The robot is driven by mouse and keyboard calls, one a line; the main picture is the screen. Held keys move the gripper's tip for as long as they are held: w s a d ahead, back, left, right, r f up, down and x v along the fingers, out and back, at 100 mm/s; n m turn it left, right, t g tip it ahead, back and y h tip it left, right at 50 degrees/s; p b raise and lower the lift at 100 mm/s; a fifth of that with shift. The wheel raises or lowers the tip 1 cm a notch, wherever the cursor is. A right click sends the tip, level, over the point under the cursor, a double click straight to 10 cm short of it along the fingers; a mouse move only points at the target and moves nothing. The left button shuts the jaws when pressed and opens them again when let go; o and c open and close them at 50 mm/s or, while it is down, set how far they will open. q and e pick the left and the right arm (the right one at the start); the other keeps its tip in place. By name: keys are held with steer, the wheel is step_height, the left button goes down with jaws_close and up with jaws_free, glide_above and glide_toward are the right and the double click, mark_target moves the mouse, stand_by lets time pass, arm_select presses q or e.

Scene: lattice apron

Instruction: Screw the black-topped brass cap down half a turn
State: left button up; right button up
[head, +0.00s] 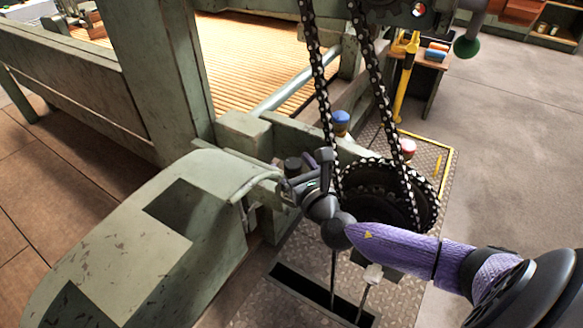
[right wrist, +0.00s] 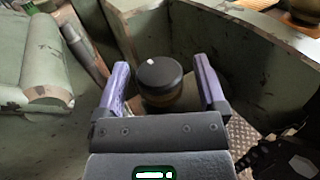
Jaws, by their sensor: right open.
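The black-topped brass cap (right wrist: 160,77) sits between the fingers of my right gripper (right wrist: 161,66) in the right wrist view. Its round black top has a small white mark near the far edge, and a brass band shows below. The purple fingers stand open on either side, with a visible gap on each side of the cap. In the head view the cap's dark top (head: 293,164) shows just left of my right gripper (head: 308,162), partly hidden by it. My left gripper is not in view.
Two hanging chains (head: 376,80) run to a dark chain wheel (head: 375,200) close to my right arm. A green frame beam (right wrist: 285,40) passes behind the cap. Open floor lies at right.

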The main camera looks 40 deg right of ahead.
steer(key=shift+w, duration=0.2)
jaws_close()
steer(key=shift+r+m+g+h+p, duration=0.2)
steer(key=shift+m+h+p, duration=0.4)
steer(key=shift+h, duration=0.25)
steer(key=shift+r+m+g+h+p, duration=0.1)
steer(key=shift+m+g+h+p, duration=0.1)
steer(key=shift+m+h+p, duration=0.5)
steer(key=shift+f+m+g+h+p, duration=0.15)
steer(key=shift+m+g+h, duration=0.15)
steer(key=shift+h, duration=0.35)
steer(key=shift+m+g+h+p, duration=0.15)
steer(key=shift+m+g+h, duration=0.15)
steer(key=shift+h, duration=0.3)
steer(key=m+g+h, duration=0.2)
steer(key=h, duration=0.1)
steer(key=shift+f, duration=0.1)
steer(key=shift+m+g+h, duration=1.7)
steer(key=shift+d+g, duration=0.1)
steer(key=shift+g, duration=0.2)
